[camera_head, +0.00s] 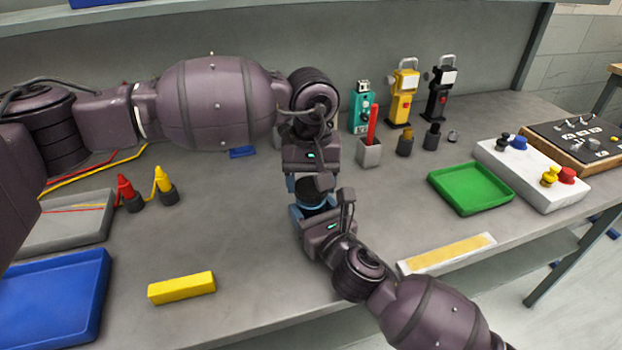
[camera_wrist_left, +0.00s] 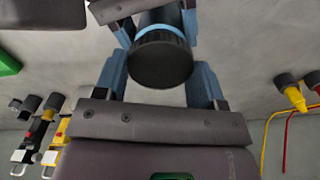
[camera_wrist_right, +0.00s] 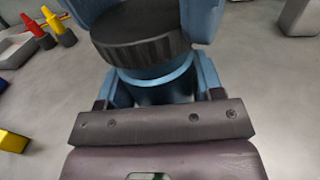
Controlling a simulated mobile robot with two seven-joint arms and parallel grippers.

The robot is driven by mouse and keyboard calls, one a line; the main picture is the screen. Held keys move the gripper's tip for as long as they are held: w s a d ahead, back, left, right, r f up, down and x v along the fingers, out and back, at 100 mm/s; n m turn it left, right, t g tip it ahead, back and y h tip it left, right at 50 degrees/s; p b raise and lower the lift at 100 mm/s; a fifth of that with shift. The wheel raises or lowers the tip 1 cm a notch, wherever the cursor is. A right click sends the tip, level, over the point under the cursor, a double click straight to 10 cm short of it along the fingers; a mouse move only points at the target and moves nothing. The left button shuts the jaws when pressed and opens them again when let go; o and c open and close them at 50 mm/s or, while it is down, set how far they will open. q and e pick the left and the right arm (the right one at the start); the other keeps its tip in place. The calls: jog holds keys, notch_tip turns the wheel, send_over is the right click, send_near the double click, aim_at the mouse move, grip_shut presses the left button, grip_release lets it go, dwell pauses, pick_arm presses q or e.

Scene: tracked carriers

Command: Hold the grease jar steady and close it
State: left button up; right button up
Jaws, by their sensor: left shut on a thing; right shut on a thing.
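The grease jar (camera_head: 316,203) is between my two grippers over the middle of the bench, mostly hidden in the head view. Its round black ribbed lid (camera_wrist_right: 145,38) is above the dark body (camera_wrist_right: 160,93) with a light blue band at the top in the right wrist view. The lid's flat top (camera_wrist_left: 160,64) faces the left wrist camera. My left gripper (camera_head: 310,184) comes from above, with blue fingers on either side of the lid, shut on it. My right gripper (camera_head: 318,217) comes from the front, shut on the body. How tightly the lid sits is unclear.
A yellow bar (camera_head: 182,287) and a blue tray (camera_head: 50,300) lie at left. A green tray (camera_head: 470,188) and a white panel with knobs (camera_head: 530,175) are at right.

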pick_arm(q)
jog(key=shift+f, duration=0.55)
pick_arm(e)
grip_shut()
pick_arm(q)
jog(key=m, duration=1.3)
jog(key=shift+d, duration=0.1)
jog(key=o, duration=0.9)
